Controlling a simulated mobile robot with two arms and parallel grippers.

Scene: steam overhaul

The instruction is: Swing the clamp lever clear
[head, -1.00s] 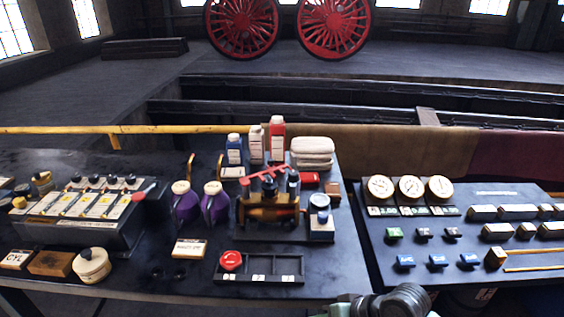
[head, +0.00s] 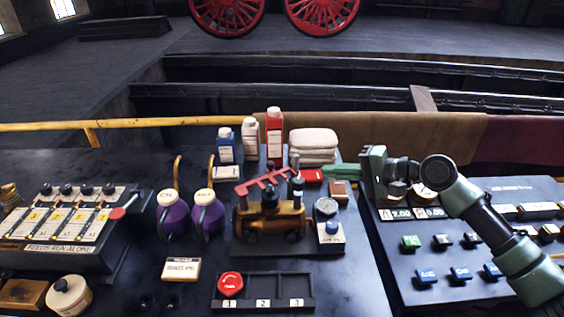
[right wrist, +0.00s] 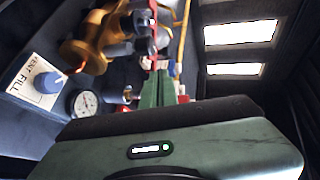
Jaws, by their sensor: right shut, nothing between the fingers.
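A red bar (head: 262,181), which looks like the clamp lever, lies slanted across the top of a brass fitting (head: 283,222) on a dark base plate. Its right end is near an upright dark post (head: 297,186). In the right wrist view part of the red bar (right wrist: 153,30) shows beyond the fingertips, above the brass body (right wrist: 88,48). My right gripper (head: 326,173) is shut and empty, pointing left, a little right of the post and apparently apart from the bar. Its green fingers (right wrist: 158,90) also show in the wrist view. My left gripper is out of view.
A gauge (head: 326,207) and a blue-knobbed vent box (head: 331,234) stand right of the fitting. Bottles (head: 250,140) and folded cloths (head: 313,146) are behind. Purple jugs (head: 173,216) stand left. A numbered tray (head: 262,304) lies in front.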

